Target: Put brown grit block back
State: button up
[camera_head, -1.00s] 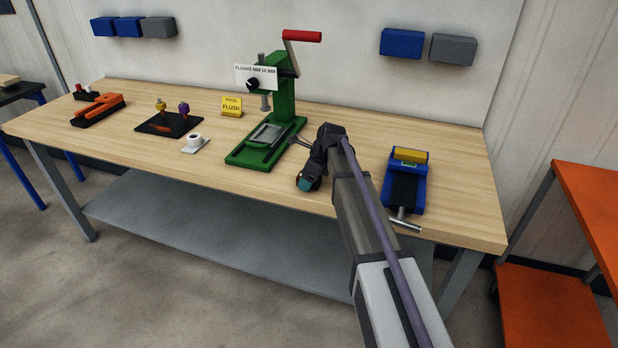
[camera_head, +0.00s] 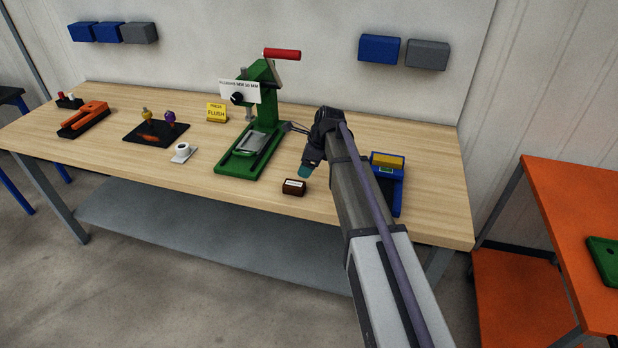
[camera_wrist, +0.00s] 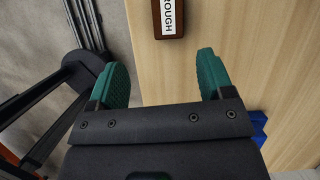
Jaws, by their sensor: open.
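The brown grit block (camera_head: 294,187) is a small dark brown block with a white label. It rests on the wooden bench near the front edge, to the right of the green press. In the wrist view the block (camera_wrist: 168,30) shows the label "ROUGH" and is cut off by the top edge. My gripper (camera_head: 307,170) is over the bench just above and behind the block in the picture. In the wrist view its teal fingers (camera_wrist: 162,65) are apart with nothing between them, and the block lies beyond the fingertips.
The green press (camera_head: 250,150) with a red handle stands left of my gripper. A blue vise-like fixture (camera_head: 396,190) is on the right, partly hidden by my arm. A white cup (camera_head: 183,150), a black mat (camera_head: 155,132) and a yellow sign (camera_head: 216,112) are farther left.

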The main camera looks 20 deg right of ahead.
jog(key=s+a+n+g+h, duration=0.1)
jog(key=s+n, duration=1)
jog(key=s, duration=0.3)
jog(key=s+a+f+n+g+h, duration=0.1)
jog(key=s+a+n+h, duration=0.1)
jog(key=s+n, duration=1)
jog(key=s, duration=0.2)
jog(key=shift+s+a+h, duration=0.3)
jog(key=shift+f, duration=0.1)
jog(key=shift+c, duration=0.5)
